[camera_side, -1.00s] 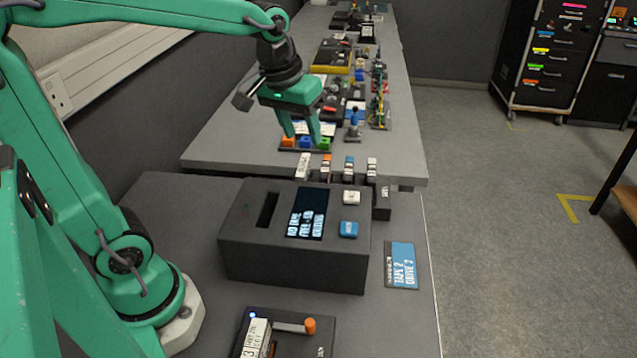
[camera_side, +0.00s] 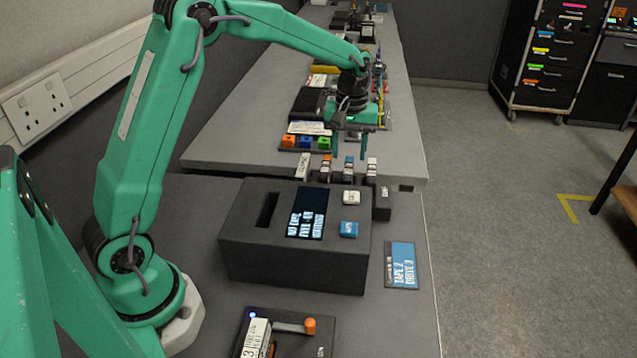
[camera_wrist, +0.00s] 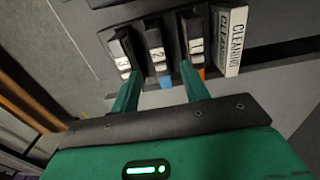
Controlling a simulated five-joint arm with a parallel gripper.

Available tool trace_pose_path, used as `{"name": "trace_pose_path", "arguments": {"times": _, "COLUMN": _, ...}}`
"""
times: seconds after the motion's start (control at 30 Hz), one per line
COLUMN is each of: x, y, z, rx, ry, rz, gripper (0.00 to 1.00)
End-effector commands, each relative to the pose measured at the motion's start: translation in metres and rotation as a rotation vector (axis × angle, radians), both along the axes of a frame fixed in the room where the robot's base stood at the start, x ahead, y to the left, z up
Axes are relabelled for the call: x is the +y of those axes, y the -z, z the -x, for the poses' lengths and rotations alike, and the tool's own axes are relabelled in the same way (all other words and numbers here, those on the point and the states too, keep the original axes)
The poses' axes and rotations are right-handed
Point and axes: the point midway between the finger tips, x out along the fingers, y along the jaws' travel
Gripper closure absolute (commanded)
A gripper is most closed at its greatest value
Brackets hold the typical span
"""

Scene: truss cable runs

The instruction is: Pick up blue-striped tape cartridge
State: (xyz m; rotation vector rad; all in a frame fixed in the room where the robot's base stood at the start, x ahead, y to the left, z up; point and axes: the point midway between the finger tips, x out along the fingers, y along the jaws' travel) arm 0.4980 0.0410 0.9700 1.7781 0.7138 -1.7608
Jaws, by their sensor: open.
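The blue-striped tape cartridge (camera_side: 349,169) stands in a row of cartridges at the near edge of the far table, behind the dark console. In the wrist view it is the dark cartridge labelled 2 (camera_wrist: 156,47), with a blue stripe at its lower end. My gripper (camera_side: 350,152) is open and empty, fingers pointing down at the row. In the wrist view its fingertips (camera_wrist: 160,71) lie to either side of the blue stripe. I cannot tell whether they touch the cartridge.
An orange-striped cartridge (camera_side: 325,168) and a white cleaning cartridge (camera_side: 303,167) stand to the left. A white-striped cartridge (camera_side: 371,172) stands close on the right. The console (camera_side: 290,260) has a slot and screen. A blue label card (camera_side: 402,266) lies beside it.

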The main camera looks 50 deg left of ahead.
Motion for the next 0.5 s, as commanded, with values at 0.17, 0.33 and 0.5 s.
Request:
{"name": "trace_pose_path", "arguments": {"times": 0.17, "x": 0.001, "y": 0.007, "z": -0.004, "rx": 0.011, "ry": -0.018, "rz": 0.001, "gripper": 0.55}}
{"name": "trace_pose_path", "arguments": {"times": 0.33, "x": 0.001, "y": 0.009, "z": -0.004, "rx": 0.011, "ry": -0.017, "rz": 0.001, "gripper": 0.55}}
{"name": "trace_pose_path", "arguments": {"times": 0.5, "x": 0.001, "y": 0.021, "z": -0.004, "rx": 0.013, "ry": -0.017, "rz": 0.001, "gripper": 0.55}}
